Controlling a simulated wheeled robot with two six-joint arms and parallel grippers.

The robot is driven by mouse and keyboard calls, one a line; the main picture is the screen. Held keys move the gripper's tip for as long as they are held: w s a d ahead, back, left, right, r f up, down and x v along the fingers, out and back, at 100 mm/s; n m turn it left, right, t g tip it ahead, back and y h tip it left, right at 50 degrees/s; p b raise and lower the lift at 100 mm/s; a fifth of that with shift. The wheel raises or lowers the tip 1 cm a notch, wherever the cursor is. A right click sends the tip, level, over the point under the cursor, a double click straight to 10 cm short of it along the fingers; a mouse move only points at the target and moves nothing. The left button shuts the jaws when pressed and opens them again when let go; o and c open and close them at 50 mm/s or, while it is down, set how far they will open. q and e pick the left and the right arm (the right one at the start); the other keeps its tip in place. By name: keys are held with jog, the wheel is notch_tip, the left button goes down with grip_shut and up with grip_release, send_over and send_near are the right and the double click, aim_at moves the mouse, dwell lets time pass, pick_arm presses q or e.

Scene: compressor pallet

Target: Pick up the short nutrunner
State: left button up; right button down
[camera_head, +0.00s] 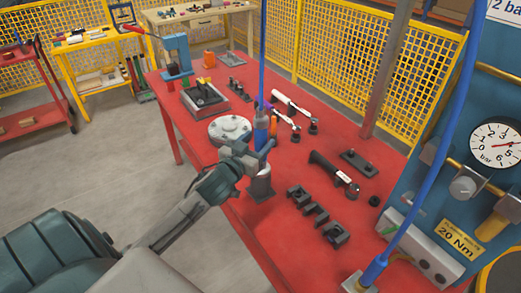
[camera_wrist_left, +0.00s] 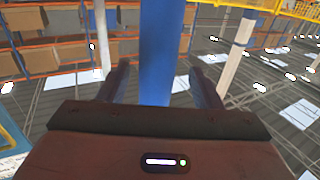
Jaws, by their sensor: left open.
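In the left wrist view a blue upright shaft (camera_wrist_left: 163,50) stands between the two open fingers (camera_wrist_left: 163,85). I cannot tell whether either finger touches it. A second blue tool on a hose (camera_head: 374,268) shows at the lower right. My right gripper is not in view.
A round grey flange (camera_head: 230,130) lies left of the gripper. Black blocks (camera_head: 318,213), a black-handled tool (camera_head: 333,172) and wrenches (camera_head: 290,104) lie to the right on the red table (camera_head: 290,160). A blue panel with a gauge (camera_head: 495,144) stands far right.

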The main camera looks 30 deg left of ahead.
pick_arm(q)
jog(key=w+p, duration=0.1)
jog(key=w, duration=0.2)
jog(key=shift+w+d, duration=0.1)
jog(key=shift+w, duration=0.2)
jog(key=shift+w+f, duration=0.15)
grip_shut()
dwell(0.9)
